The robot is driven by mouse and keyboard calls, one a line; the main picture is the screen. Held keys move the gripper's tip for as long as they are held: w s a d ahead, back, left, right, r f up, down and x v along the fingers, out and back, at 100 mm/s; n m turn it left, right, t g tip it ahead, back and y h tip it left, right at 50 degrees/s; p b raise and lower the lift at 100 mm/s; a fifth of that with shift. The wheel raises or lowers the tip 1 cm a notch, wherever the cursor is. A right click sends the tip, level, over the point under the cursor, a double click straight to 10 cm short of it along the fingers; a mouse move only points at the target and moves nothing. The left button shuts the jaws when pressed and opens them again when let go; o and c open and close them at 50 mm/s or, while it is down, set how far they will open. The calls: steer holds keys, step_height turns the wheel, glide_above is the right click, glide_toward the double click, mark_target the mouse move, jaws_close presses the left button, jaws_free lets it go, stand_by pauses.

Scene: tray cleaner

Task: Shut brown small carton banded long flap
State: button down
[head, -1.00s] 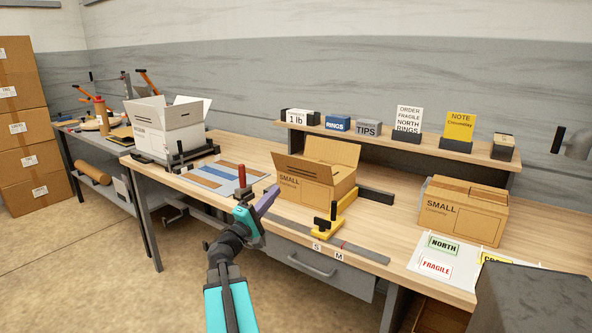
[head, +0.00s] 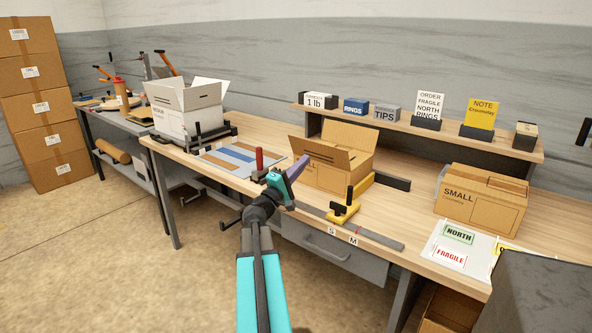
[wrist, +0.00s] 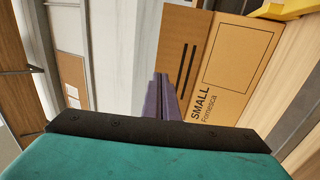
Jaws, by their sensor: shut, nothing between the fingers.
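The brown small carton (head: 345,185) stands on the bench with its top open. Its long back flap (head: 350,136) stands up. Its long front flap (head: 312,151) is also raised and leans outward; in the wrist view this flap (wrist: 190,42) carries two dark bands. My gripper (head: 299,166), with purple fingers, is shut and empty in front of the carton's left front corner. In the wrist view my closed fingers (wrist: 166,92) overlap the carton's front near the banded flap. I cannot tell whether they touch it.
A yellow stop (head: 343,211) with a black post sits on a ruler rail in front of the carton. A black-clamped white carton (head: 187,112) stands left, a closed SMALL carton (head: 480,197) right. A label shelf (head: 420,140) runs behind.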

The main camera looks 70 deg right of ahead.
mark_target(318, 145)
steer(key=shift+p+x, duration=0.7)
steer(key=shift+x, duration=2.5)
steer(key=shift+r+p, duration=0.25)
steer(key=shift+p, duration=0.3)
